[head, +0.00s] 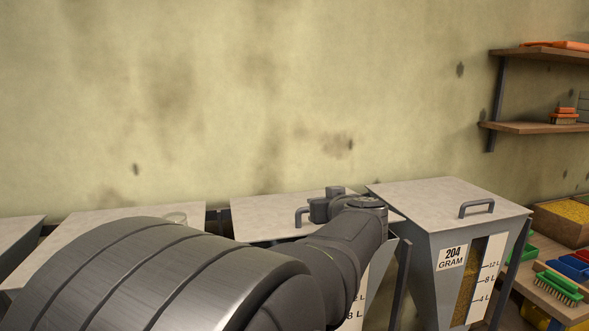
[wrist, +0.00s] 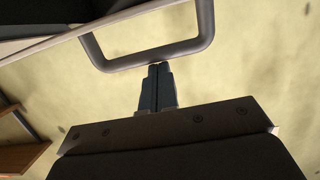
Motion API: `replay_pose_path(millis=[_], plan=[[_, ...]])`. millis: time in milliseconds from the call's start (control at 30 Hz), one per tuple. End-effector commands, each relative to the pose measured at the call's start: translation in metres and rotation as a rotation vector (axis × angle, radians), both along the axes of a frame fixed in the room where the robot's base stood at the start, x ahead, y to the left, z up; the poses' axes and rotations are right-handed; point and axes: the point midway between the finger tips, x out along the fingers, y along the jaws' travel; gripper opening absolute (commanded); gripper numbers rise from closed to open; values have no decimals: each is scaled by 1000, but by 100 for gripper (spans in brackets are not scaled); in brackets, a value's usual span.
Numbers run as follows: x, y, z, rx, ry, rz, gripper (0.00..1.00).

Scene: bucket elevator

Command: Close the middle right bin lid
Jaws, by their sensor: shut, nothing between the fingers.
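The middle right bin has a pale grey lid (head: 262,212) with a grey loop handle (head: 299,216) at its middle. The lid looks about flat in the head view, but my arm hides much of it and the bin front, so I cannot tell if it is fully down. My gripper (head: 324,207) is beside the handle, above the lid. In the wrist view, its fingers (wrist: 156,68) are shut and empty. Their tips are right at the bar of the handle (wrist: 150,54), touching or nearly touching it; the bar is not between them.
The right bin (head: 447,240), marked 204 GRAM, has its lid down and stands close beside. More bin lids (head: 95,225) lie to the left, partly behind my arm. Shelves (head: 540,127) and a table with trays and a green brush (head: 558,287) are at the right.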

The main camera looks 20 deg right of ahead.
Motion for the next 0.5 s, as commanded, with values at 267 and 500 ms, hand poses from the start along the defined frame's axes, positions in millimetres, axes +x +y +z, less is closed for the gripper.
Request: replay_pose_path(millis=[267,500], plan=[[-12,0,-51,2,3,0,0],[-15,0,-73,1,11,0,0]])
